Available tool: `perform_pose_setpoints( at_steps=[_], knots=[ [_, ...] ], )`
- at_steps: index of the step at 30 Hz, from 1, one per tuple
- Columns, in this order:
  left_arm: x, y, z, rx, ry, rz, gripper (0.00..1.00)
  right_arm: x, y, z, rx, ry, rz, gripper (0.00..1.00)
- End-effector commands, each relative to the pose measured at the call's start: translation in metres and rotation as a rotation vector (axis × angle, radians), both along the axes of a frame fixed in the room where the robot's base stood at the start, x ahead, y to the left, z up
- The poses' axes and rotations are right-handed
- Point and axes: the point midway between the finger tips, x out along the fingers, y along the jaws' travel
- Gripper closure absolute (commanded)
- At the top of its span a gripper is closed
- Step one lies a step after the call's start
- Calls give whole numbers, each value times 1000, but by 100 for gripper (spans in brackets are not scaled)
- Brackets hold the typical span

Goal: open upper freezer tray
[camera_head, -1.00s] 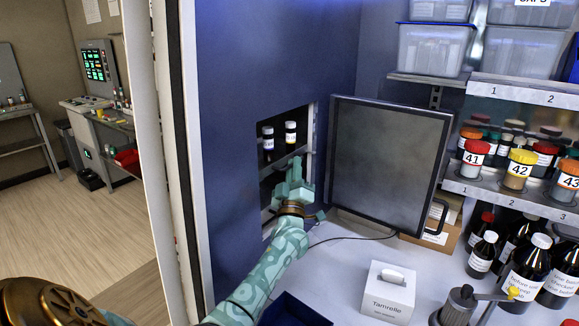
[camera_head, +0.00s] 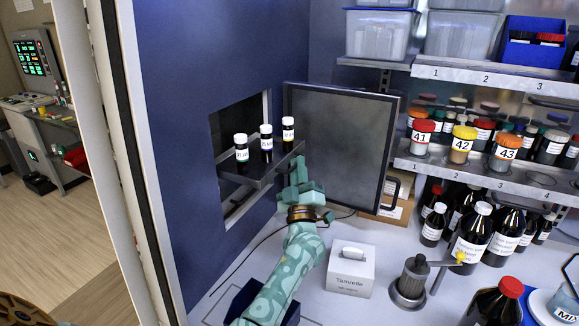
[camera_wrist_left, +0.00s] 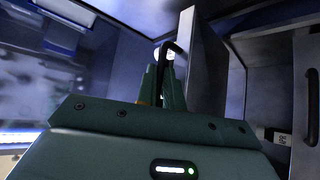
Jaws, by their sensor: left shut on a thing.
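The upper freezer tray (camera_head: 270,174) is a grey metal shelf sticking out of the square opening in the blue wall. It carries three small dark vials with white caps (camera_head: 266,143), all upright. My left gripper (camera_head: 301,172) is at the tray's front edge. In the left wrist view its fingers (camera_wrist_left: 160,82) are shut on a dark curved handle (camera_wrist_left: 173,47). The head view does not show the handle clearly behind the fingers. The freezer door (camera_head: 340,145) stands open to the right of the opening. My right gripper is not in view.
A white Tamrelle box (camera_head: 350,269) and a hand grinder (camera_head: 410,279) stand on the white counter, right of my left arm. Shelves of numbered jars (camera_head: 462,144) and dark bottles (camera_head: 470,234) fill the right side. A dark blue bin (camera_head: 246,299) lies beside my forearm.

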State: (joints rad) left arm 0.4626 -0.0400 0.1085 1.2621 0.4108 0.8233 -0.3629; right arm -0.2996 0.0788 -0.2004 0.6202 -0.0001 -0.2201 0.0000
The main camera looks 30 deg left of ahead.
Motion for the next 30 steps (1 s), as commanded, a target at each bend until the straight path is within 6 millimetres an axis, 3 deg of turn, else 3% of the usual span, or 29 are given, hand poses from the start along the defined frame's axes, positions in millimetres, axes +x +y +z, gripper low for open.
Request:
perform_pose_setpoints(
  at_steps=[14, 15, 24, 30],
  knots=[
    [0, -3, -2, -3, 4, 1, 100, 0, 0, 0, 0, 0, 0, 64],
    [0, -3, -2, -3, 3, 0, 82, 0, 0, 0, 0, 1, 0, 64],
    [-1, -4, -2, -2, 1, 1, 82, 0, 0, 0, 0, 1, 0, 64],
    [-19, -17, -21, -3, 5, 0, 82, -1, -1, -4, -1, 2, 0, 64]
  ],
)
